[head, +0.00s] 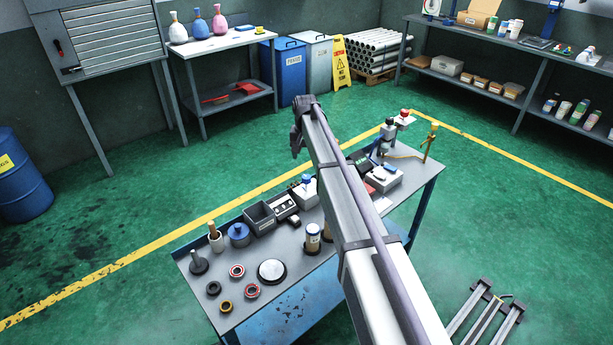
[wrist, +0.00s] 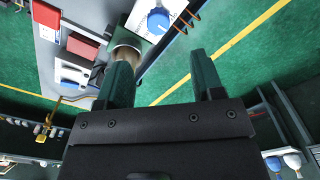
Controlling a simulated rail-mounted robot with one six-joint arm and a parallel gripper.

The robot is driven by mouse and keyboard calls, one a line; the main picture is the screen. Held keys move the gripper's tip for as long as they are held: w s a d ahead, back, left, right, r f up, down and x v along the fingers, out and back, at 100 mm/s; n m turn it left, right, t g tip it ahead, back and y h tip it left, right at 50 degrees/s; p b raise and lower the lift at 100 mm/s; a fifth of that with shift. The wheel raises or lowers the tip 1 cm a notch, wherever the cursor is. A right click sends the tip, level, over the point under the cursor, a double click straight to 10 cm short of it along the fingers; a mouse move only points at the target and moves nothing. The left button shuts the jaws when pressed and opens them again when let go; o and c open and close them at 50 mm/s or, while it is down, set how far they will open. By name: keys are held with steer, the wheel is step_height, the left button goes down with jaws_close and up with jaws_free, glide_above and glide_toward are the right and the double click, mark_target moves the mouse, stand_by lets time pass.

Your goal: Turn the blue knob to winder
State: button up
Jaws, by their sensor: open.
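The blue knob (wrist: 158,20) shows near the top of the wrist view, on a white panel (wrist: 150,37) with small dark print too small to read. In the head view a small blue knob (head: 306,179) stands on a white box on the table, just left of my arm. My gripper (wrist: 160,76) is open and empty, its two dark fingers wide apart. The knob lies beyond the fingertips, in line with the gap between them, and nothing touches it. In the head view my arm hides part of the table.
The table (head: 215,275) carries a dark bin (head: 259,217), a blue round pot (head: 239,234), several rings and a yellow figure-like stand (head: 430,140). In the wrist view a tan cylinder (wrist: 126,46) sits right beside the left finger.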

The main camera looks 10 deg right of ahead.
mark_target(306, 176)
step_height(306, 176, down, 10)
steer(key=b, duration=0.9)
steer(key=shift+w+d+f, duration=0.1)
steer(key=shift+d+f, duration=0.05)
steer(key=shift+f, duration=0.1)
steer(key=shift+r, duration=0.1)
steer(key=c, duration=0.9)
